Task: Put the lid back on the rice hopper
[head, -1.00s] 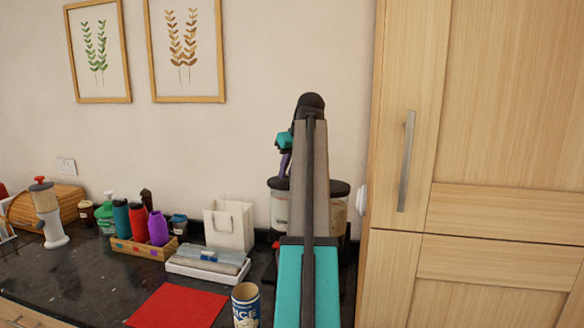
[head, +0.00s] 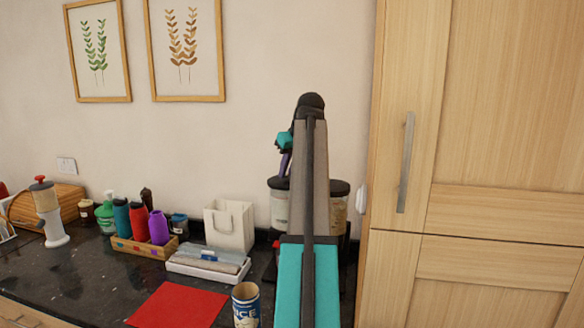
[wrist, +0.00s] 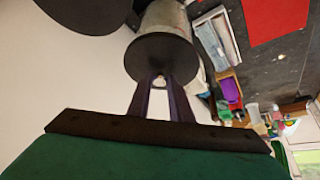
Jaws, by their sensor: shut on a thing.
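The rice hopper is a clear cylinder with pale contents (head: 279,208), at the back of the counter and partly behind my arm. It also shows in the wrist view (wrist: 164,20). Its dark round lid (wrist: 160,58) lies across the hopper's top, and in the head view the lid (head: 278,183) looks level there. Whether it is fully seated or slightly above the rim, I cannot tell. My gripper (wrist: 161,84), with purple fingers, is shut on the pale knob of the lid. In the head view my gripper (head: 283,172) comes down onto the lid from above.
A second hopper with a dark lid (head: 339,187) stands close to the right, beside the tall wooden cabinet (head: 400,120). A rice can (head: 246,304) and red mat (head: 178,305) are in front.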

